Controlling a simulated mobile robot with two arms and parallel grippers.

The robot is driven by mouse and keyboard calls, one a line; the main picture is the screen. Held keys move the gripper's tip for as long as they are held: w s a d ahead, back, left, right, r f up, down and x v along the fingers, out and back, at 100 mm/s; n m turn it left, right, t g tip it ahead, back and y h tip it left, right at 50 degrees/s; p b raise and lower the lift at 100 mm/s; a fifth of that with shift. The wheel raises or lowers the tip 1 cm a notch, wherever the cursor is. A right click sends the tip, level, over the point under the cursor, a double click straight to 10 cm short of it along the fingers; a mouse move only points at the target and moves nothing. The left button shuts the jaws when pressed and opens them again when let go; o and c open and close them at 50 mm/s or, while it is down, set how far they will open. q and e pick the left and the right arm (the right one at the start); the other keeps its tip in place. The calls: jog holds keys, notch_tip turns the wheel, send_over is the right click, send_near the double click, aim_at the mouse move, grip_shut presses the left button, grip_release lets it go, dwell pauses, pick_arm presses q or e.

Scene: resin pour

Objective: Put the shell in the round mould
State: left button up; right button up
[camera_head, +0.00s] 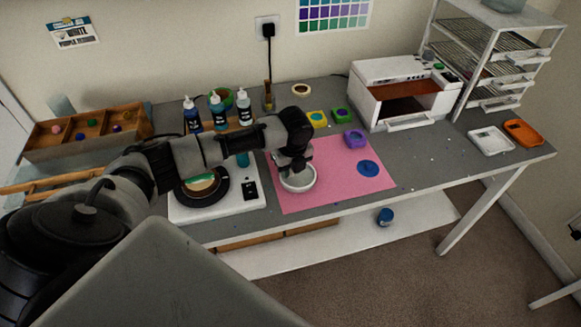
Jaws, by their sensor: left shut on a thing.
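My left gripper (294,166) reaches in from the left and points down at a white round dish (299,184) on the pink mat (345,182). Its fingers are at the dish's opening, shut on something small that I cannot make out. I cannot make out the shell anywhere. A flat blue round piece (368,168) lies on the mat, right of the dish; I cannot tell which round thing is the mould. My right gripper is not in view.
A wooden box (88,148) with small coloured pieces stands at the left. Several bottles (217,111) stand behind my left arm. A white scale (238,205) is left of the mat. A white oven-like box (400,75) and a rack (480,50) are at the back right.

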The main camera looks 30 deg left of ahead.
pick_arm(q)
jog(key=shift+f, duration=0.35)
jog(key=o, duration=1.3)
jog(key=shift+o, duration=0.2)
jog(key=shift+r, duration=0.1)
notch_tip(320, 180, up, 7)
jog(key=p, duration=0.7)
jog(key=shift+p, duration=0.35)
